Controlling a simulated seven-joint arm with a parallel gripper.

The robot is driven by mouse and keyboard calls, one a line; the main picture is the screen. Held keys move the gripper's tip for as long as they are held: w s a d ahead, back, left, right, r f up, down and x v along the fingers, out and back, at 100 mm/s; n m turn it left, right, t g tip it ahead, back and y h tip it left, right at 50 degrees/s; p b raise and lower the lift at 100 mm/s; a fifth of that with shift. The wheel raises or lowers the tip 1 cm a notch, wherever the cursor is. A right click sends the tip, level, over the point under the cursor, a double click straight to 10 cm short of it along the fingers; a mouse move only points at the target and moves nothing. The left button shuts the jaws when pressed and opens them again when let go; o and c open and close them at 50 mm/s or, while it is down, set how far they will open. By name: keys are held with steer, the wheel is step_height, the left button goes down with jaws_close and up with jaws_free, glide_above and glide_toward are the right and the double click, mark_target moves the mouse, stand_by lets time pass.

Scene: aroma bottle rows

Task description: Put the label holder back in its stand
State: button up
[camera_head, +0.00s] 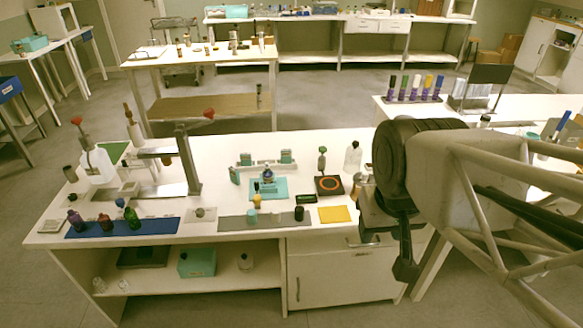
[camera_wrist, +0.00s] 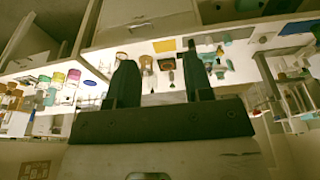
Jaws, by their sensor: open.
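My gripper (camera_head: 404,262) hangs at the right front of the white workbench (camera_head: 230,150) in the head view. In the wrist view its two dark fingers (camera_wrist: 160,55) stand apart with nothing held between them. I cannot tell for sure which thing is the label holder or its stand. A teal stand (camera_head: 277,193) with a small bottle in it stands mid-bench, with small teal blocks (camera_head: 285,156) behind it. A green-topped piece (camera_head: 322,152) stands upright to its right. A yellow card (camera_head: 336,214) lies near the front edge, left of my gripper.
A black plate with an orange ring (camera_head: 330,186) lies behind the card. A blue mat (camera_head: 165,227) with dark bottles is at the front left. A tall metal stand (camera_head: 187,165) rises behind it. A clear bottle (camera_head: 353,157) stands near my arm. A side table at right bears coloured vials (camera_head: 415,88).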

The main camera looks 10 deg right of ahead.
steer(key=shift+w, duration=0.1)
steer(key=m+t+y, duration=0.3)
steer(key=m+y, duration=0.4)
steer(key=m, duration=1.2)
glide_above(235, 170)
steer(key=s+d, duration=0.8)
steer(key=s, duration=0.4)
step_height(235, 170, down, 14)
steer(key=w+a+f+m, duration=0.1)
steer(key=w+f+m, duration=0.1)
steer(key=w+f, duration=0.1)
steer(key=w+a+f+m, duration=0.2)
steer(key=w+f+m, duration=0.1)
steer(key=f, duration=0.3)
steer(key=w+a+f+m, duration=0.2)
steer(key=w+f, duration=0.1)
steer(key=f, duration=0.2)
steer(key=shift+w+a+m+t, duration=0.25)
steer(key=shift+w+m+t, duration=0.15)
steer(key=shift+f, duration=0.1)
steer(key=shift+x, duration=1.25)
